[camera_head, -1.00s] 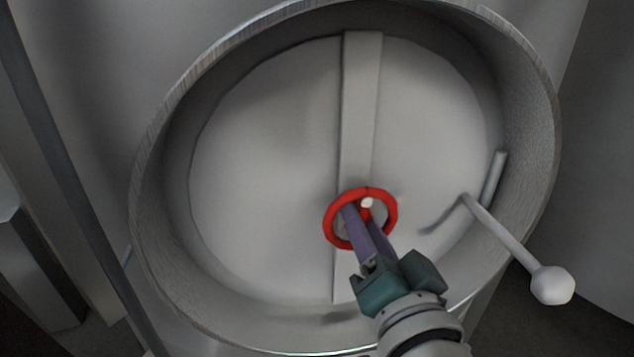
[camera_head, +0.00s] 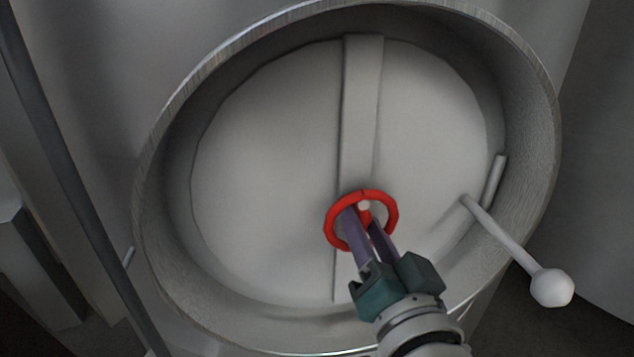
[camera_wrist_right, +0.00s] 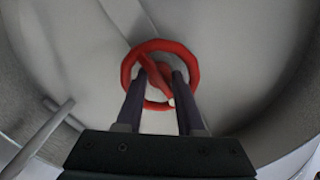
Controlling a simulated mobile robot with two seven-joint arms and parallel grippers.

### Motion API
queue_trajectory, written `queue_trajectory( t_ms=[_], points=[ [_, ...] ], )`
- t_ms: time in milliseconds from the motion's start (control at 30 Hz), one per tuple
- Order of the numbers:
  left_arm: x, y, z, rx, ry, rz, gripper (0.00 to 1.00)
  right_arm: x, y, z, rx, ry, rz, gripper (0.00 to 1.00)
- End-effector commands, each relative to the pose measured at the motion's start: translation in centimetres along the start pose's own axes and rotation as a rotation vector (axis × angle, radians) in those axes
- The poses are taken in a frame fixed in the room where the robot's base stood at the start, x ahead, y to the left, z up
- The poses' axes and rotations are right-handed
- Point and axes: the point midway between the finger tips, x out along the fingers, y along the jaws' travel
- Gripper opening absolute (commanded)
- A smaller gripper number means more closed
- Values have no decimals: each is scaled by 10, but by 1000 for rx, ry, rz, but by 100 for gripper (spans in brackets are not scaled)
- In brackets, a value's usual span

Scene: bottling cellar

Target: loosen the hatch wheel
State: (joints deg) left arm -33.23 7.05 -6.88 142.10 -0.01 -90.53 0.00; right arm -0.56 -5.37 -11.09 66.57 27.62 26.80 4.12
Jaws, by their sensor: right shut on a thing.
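The red hatch wheel (camera_head: 393,211) sits on the grey vertical bar (camera_head: 361,120) across the round hatch door (camera_head: 270,170). My right gripper (camera_head: 362,222) reaches up from below, and its two purple fingers are at the wheel. In the right wrist view the fingers (camera_wrist_right: 157,90) pass over the lower part of the wheel's ring (camera_wrist_right: 190,62) and lie on both sides of its red spoke, shut on the wheel. A small pale knob shows near the hub. The fingers hide part of the lower ring. My left gripper is not in view.
A deep round metal rim (camera_head: 530,130) surrounds the door. A lever with a pale ball end (camera_head: 551,288) juts out at the lower right, near my right arm. A dark post (camera_head: 75,190) stands at the left.

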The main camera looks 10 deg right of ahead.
Motion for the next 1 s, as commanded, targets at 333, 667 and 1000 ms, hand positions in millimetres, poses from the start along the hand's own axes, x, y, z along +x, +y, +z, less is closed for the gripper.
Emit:
queue_trajectory(
  t_ms=[333, 667, 1000],
  points=[
    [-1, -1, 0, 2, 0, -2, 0, -1, 1, 2, -43, -5, 3, 0],
    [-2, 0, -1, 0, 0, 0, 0, -1, 1, 2, -75, -5, 2, 0],
    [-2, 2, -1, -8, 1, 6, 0, -1, 1, 2, -103, -5, 3, 0]
  ],
)
